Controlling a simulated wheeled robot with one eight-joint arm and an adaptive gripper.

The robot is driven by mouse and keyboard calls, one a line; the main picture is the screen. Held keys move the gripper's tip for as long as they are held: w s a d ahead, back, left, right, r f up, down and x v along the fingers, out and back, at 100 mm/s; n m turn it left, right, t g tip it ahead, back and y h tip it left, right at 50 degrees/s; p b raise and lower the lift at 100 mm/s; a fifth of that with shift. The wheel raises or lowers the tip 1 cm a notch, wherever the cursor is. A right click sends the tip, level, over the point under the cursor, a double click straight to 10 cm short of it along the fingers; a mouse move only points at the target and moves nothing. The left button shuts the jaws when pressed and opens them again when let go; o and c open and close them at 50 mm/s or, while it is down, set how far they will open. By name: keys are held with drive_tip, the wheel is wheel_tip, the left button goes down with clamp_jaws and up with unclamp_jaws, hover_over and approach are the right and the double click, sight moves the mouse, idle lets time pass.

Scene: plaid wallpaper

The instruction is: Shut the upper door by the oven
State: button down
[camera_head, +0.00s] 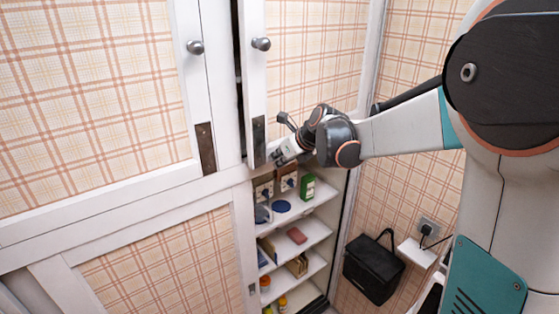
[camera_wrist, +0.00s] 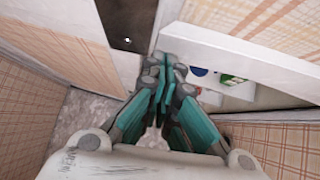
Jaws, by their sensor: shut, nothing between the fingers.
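The upper right door (camera_head: 315,50), white-framed with a plaid panel and a grey knob (camera_head: 261,43), stands beside the upper left door (camera_head: 95,90). A dark narrow gap runs between the two, and the right door looks slightly ajar. My gripper (camera_head: 277,157) is at the lower left corner of the right door, close to its dark metal plate; I cannot tell whether it touches. In the wrist view my gripper (camera_wrist: 166,75) has its teal fingers together and empty, near a white edge. No oven is recognisable in either view.
Below the right door are open shelves (camera_head: 305,240) with boxes, blue dishes and jars. A lower plaid door (camera_head: 160,262) is at the left. A black bag (camera_head: 373,268) hangs on the right wall near a socket (camera_head: 428,227).

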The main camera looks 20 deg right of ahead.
sight(270, 148)
drive_tip(key=w, duration=0.1)
drive_tip(key=w+a+b, duration=0.1)
drive_tip(key=w, duration=0.1)
drive_tip(key=w+a, duration=0.1)
drive_tip(key=w, duration=0.1)
drive_tip(key=shift+a+f, duration=0.1)
drive_tip(key=shift+a, duration=0.05)
drive_tip(key=shift+w+r, duration=0.15)
drive_tip(key=shift+r, duration=0.25)
